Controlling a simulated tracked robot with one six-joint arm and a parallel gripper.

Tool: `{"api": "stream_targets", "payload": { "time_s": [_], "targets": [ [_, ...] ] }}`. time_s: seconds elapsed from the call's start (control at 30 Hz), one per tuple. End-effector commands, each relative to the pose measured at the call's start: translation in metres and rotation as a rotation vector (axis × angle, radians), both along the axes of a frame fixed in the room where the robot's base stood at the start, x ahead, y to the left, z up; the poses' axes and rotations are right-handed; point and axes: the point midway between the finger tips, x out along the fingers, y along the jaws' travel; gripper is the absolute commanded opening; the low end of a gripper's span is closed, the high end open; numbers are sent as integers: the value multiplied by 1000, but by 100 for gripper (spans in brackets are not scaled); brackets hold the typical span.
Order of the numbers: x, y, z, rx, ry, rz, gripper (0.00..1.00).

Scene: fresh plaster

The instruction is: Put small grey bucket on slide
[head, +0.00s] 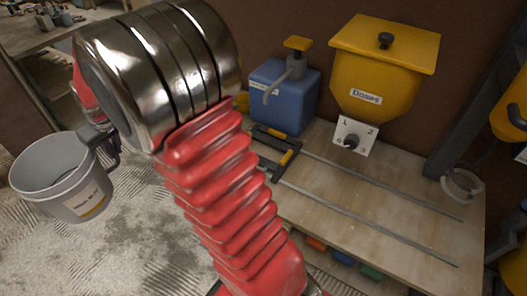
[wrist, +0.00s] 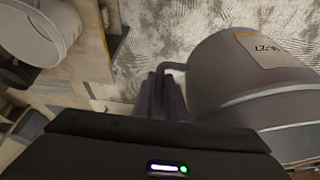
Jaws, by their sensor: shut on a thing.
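The small grey bucket (head: 60,180) is at the left of the head view, roughly upright, with a label on its side. It also fills the right of the wrist view (wrist: 250,80). My gripper (head: 104,140) is shut on its handle and holds it out over the floor; the fingers also show in the wrist view (wrist: 163,95). The slide (head: 270,150), a black frame with yellow parts, sits at the left end of two metal rails on the wooden bench. My red and steel arm stands between bucket and slide and hides part of the bench edge.
A yellow hopper (head: 383,75) marked "Doses" with a dial (head: 352,138) stands behind the rails. A blue pump container (head: 285,98) stands left of it. The bench (head: 400,190) is clear between the rails. Another grey bucket (wrist: 40,30) shows in the wrist view.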

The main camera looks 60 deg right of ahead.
Motion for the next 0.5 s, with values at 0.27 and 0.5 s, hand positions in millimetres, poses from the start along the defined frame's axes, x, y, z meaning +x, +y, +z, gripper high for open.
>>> {"api": "stream_targets", "payload": {
  "time_s": [0.27, 0.5],
  "targets": [
    [-1, -9, 0, 1, -4, -16, 0],
    [-14, -62, -10, 2, -3, -102, 0]
  ]
}}
